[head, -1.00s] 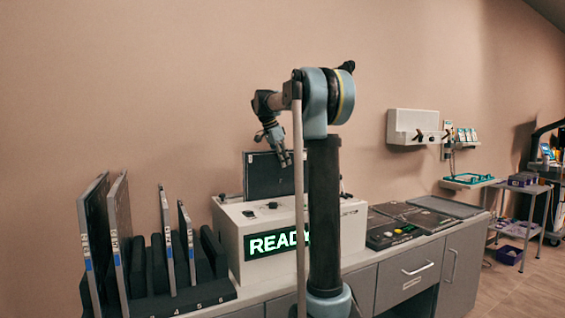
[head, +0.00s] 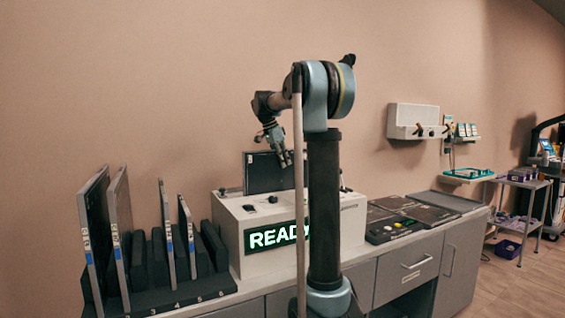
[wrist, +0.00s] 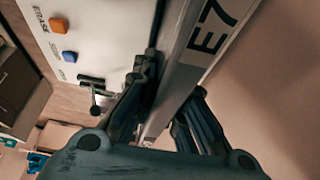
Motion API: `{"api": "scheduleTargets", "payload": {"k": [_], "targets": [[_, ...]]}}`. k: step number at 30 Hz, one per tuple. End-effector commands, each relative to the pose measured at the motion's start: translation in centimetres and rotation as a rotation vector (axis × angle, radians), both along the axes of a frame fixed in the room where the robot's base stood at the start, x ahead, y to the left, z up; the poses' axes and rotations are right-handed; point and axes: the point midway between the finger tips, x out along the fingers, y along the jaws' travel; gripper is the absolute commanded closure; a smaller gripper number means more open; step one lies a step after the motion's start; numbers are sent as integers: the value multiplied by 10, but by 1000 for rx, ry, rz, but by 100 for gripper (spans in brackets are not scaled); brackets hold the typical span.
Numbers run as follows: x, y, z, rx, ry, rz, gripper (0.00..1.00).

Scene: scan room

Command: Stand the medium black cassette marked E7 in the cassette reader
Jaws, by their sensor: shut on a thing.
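The dark cassette (head: 262,174) stands upright at the top of the white cassette reader (head: 350,218), its lower edge hidden behind or in the reader's top. In the wrist view its pale edge carries a white label marked E7 (wrist: 208,32). My gripper (head: 285,160) is shut on the cassette near its upper right edge; its fingers (wrist: 165,100) show on both sides of the cassette's edge in the wrist view. The reader's green display reads READY, partly covered by my arm. Whether the cassette rests fully in the slot cannot be told.
A black numbered rack (head: 172,299) at the left holds several upright cassettes. Flat dark panels (head: 392,229) lie on the counter right of the reader. A white wall unit (head: 412,118) hangs behind. A trolley (head: 528,184) stands at the far right.

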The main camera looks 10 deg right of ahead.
Motion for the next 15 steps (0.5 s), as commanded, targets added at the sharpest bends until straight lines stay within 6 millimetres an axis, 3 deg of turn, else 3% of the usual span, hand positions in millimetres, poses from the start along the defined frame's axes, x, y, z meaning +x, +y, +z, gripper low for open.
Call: {"api": "scheduleTargets", "payload": {"k": [15], "targets": [[0, 0, -12, 0, 0, 0, 100]]}}
